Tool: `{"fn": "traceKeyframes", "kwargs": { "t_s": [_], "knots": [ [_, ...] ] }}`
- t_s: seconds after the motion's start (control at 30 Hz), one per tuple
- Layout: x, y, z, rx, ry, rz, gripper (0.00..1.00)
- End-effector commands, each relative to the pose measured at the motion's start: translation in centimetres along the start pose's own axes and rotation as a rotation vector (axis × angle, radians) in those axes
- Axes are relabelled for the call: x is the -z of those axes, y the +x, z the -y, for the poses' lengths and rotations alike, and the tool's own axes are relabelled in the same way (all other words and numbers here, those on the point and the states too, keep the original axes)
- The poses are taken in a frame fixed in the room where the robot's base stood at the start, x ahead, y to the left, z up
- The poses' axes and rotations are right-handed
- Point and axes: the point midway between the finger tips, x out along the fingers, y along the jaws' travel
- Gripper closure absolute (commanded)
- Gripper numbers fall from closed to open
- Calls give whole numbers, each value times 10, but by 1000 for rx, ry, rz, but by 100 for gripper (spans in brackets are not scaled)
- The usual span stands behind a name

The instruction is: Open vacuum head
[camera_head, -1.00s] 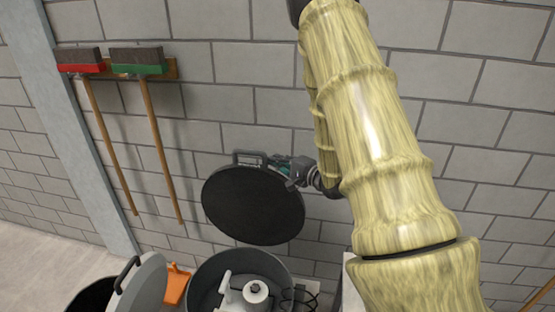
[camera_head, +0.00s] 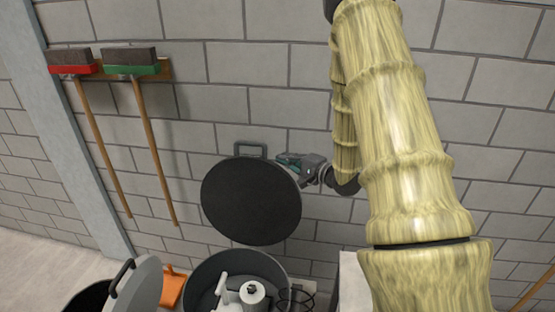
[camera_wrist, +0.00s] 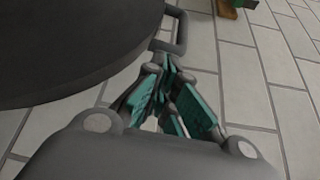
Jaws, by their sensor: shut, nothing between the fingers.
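The vacuum head (camera_head: 251,200) is a round dark lid that stands raised and tilted up above the vacuum drum (camera_head: 205,279). Its handle (camera_head: 251,150) is a grey loop at the top edge, which also shows in the wrist view (camera_wrist: 181,32). My gripper (camera_head: 283,160) is shut and empty, just right of the handle and apart from it in the head view. In the wrist view my gripper (camera_wrist: 166,66), with its green pads, is close to the lid's rim and the handle. The drum is open, and a white inner part with a cylinder (camera_head: 251,293) shows inside.
Two brooms, one red (camera_head: 73,69) and one green (camera_head: 130,69), hang on the wall at the left. A grey lid (camera_head: 139,287) and an orange dustpan (camera_head: 173,287) are left of the drum. A white block (camera_head: 352,285) stands at the right.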

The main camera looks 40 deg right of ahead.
Motion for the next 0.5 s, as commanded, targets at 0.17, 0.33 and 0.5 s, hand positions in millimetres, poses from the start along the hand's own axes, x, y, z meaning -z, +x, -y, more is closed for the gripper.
{"fn": "traceKeyframes", "kwargs": {
  "t_s": [0.17,0.33,0.5],
  "knots": [
    [0,-28,-5,1,1,0,100],
    [0,-47,-6,0,0,2,100],
    [-1,-56,-6,0,1,2,100]
  ]
}}
